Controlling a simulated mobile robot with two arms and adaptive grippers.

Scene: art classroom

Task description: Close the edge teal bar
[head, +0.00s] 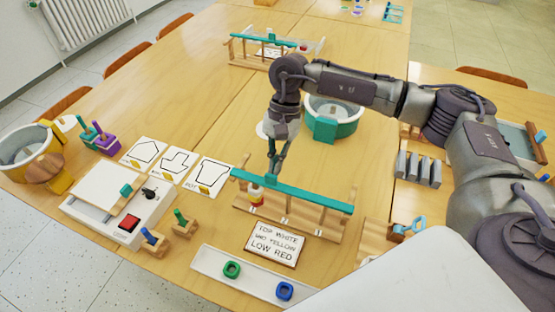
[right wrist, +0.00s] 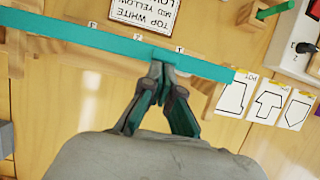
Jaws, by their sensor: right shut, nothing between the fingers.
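A long teal bar (head: 310,196) lies along the top of a low wooden rack (head: 290,222). It also crosses the right wrist view (right wrist: 100,43). Its left end in the head view is by an upright wooden post. A small red, yellow and white item (head: 256,196) stands in the rack below the bar's left part. My right gripper (head: 272,178) points down at the bar's left part, its fingers shut and empty. In the right wrist view the fingertips (right wrist: 158,70) are at a raised teal piece on the bar; contact is unclear. My left gripper is not in view.
A sign (head: 277,243) and a white tray (head: 250,275) with green and blue rings lie in front of the rack. Outline cards (head: 175,163) and a white device (head: 118,200) are to the left.

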